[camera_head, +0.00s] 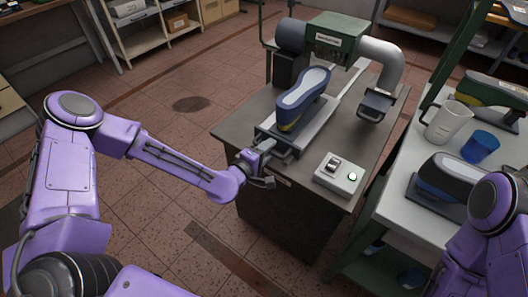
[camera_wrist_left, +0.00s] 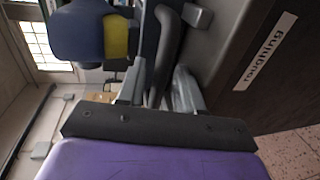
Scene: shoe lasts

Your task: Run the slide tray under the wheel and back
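The slide tray (camera_head: 318,118) is a grey plate on the dark bench, carrying a blue shoe on a last (camera_head: 306,92) with a pale grey sole facing up and a yellow patch at its near end. The shoe also shows in the left wrist view (camera_wrist_left: 85,32). Behind it stands the machine with a green housing (camera_head: 335,38); I cannot make out the wheel. My left gripper (camera_head: 264,156) is at the tray's near end. In the left wrist view its fingers close around a dark handle bar (camera_wrist_left: 167,45). My right gripper is out of view.
The right-hand table holds a white jug (camera_head: 445,122), a blue cup (camera_head: 480,147) and another shoe (camera_head: 448,176).

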